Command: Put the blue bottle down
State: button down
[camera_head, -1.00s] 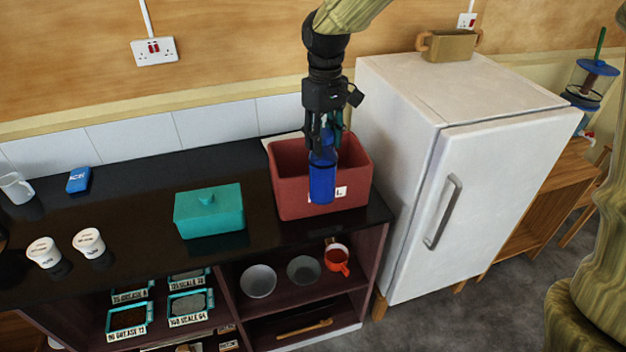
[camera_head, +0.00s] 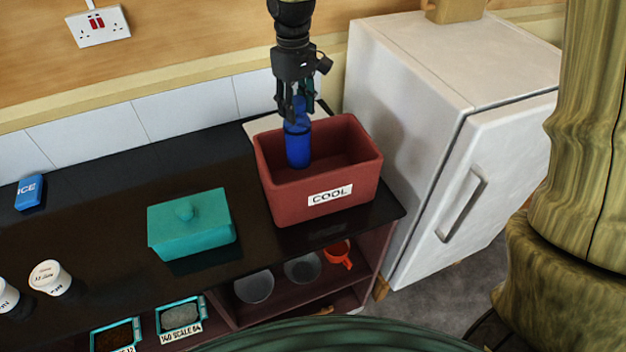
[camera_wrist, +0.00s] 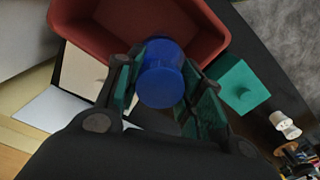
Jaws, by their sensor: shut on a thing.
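The blue bottle (camera_head: 298,145) hangs upright in my gripper (camera_head: 298,112). In the head view it shows in front of the inside of the red crate labelled COOL (camera_head: 265,172), at the crate's left end. In the wrist view my gripper (camera_wrist: 165,95) has its fingers on both sides of the blue bottle (camera_wrist: 161,75). The red crate (camera_wrist: 215,40) lies beyond the bottle there. I cannot tell whether the bottle's base is below the crate's rim or touches its floor.
A teal lidded box (camera_head: 190,228) stands left of the crate on the black counter (camera_head: 110,190). White tubs (camera_head: 50,278) and a blue ICE block (camera_head: 29,191) are farther left. The white fridge (camera_head: 420,80) is close on the right.

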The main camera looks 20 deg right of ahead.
aim_at(297, 141)
jog(key=shift+s+f, duration=0.15)
jog(key=shift+f, duration=0.4)
jog(key=shift+a+f+p, duration=0.1)
jog(key=shift+f+p, duration=1.75)
jog(key=shift+f, duration=3.2)
jog(key=c, duration=0.9)
grip_release()
jog(key=shift+r, duration=0.2)
notch_tip(297, 141, up, 12)
jog(key=b, duration=0.3)
jog(key=shift+b, duration=0.4)
jog(key=shift+f, duration=0.1)
